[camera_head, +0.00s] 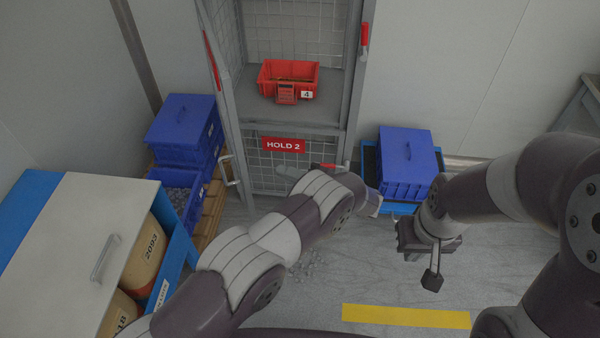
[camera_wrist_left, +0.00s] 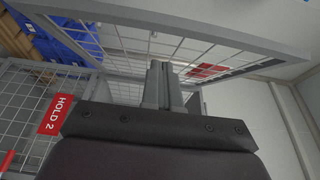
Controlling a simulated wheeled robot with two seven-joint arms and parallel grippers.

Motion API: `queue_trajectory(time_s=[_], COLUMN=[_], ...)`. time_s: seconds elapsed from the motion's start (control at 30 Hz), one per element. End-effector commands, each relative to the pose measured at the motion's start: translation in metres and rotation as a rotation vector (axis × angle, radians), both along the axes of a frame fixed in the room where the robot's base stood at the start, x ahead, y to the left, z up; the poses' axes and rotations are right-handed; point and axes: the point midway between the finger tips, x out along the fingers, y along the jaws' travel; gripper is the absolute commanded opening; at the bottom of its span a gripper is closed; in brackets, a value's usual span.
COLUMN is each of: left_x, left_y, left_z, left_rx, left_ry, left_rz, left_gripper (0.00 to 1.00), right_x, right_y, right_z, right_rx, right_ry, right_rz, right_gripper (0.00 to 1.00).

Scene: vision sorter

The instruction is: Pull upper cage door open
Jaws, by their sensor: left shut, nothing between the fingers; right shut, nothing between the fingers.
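The upper cage door (camera_head: 215,62) stands swung open to the left, seen nearly edge-on with a red handle on it. In the left wrist view, its grey frame and mesh (camera_wrist_left: 230,32) cross the top. The upper opening shows a red bin inside. My right gripper (camera_head: 432,278) is shut and empty, apart from the cage at the right.
The lower door with the HOLD 2 sign (camera_head: 284,145) is closed. The red bin (camera_head: 300,72) sits on the shelf. Blue boxes stand left (camera_head: 182,130) and right (camera_head: 408,160) of the cage. A white-topped cabinet (camera_head: 75,250) fills the lower left.

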Motion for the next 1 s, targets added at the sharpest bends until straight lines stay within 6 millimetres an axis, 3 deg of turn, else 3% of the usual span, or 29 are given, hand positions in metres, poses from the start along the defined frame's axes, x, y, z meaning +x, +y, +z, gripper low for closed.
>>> queue_trajectory(time_s=[0.17, 0.4, 1.0], left_x=[0.013, -0.001, -0.005], left_y=[0.036, 0.065, 0.071], left_z=[0.003, 0.003, 0.002], left_rx=[0.001, 0.000, 0.000], left_ry=[0.001, 0.001, 0.000], left_rz=[0.003, 0.000, -0.020], left_gripper=[0.00, 0.00, 0.00], right_x=[0.000, 0.000, 0.000], right_y=[0.000, 0.000, 0.000], right_z=[0.013, 0.029, 0.033], right_rx=[0.000, 0.000, 0.000], right_ry=[0.000, 0.000, 0.000], right_rz=[0.000, 0.000, 0.000], right_gripper=[0.00, 0.00, 0.00])
